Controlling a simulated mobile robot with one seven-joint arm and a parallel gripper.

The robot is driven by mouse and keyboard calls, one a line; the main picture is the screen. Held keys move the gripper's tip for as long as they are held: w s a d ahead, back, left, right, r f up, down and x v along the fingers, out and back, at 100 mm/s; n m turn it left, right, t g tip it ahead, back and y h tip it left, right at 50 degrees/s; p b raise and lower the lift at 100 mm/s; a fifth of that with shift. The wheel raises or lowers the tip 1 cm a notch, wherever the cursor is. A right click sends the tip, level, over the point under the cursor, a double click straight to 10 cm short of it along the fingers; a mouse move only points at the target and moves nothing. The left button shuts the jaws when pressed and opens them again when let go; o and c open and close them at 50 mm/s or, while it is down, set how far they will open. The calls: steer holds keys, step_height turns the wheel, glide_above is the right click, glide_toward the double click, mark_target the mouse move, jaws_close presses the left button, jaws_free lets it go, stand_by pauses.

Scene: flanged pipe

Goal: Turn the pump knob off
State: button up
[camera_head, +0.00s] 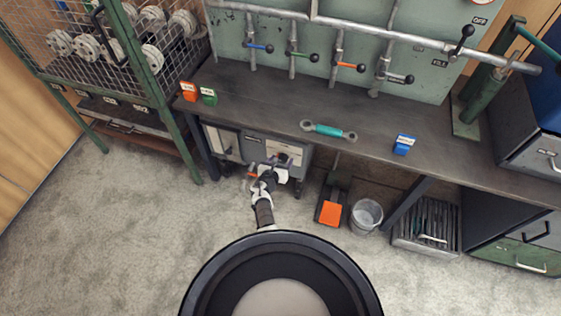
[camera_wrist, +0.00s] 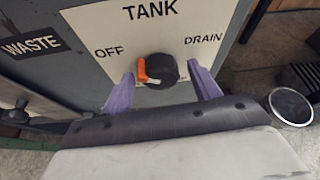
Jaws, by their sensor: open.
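A round black knob (camera_wrist: 166,70) with an orange pointer (camera_wrist: 142,72) sits on a white panel (camera_wrist: 110,30) marked TANK, OFF and DRAIN. The pointer is on the knob's left, on the OFF side. No label reading "pump" is legible. My gripper (camera_wrist: 160,72) is open in the wrist view, with one purple finger on each side of the knob; I cannot tell whether they touch it. In the head view my gripper (camera_head: 266,178) is low in front of the grey cabinet (camera_head: 255,149) under the bench, partly covering it.
A dark label reading WASTE (camera_wrist: 36,42) is on the left. The bench (camera_head: 260,97) overhangs the cabinet. A wire rack (camera_head: 150,75) stands left. The carpet in front is clear.

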steer(key=p+v, duration=0.4)
steer(key=v, duration=1)
steer(key=shift+f, duration=0.1)
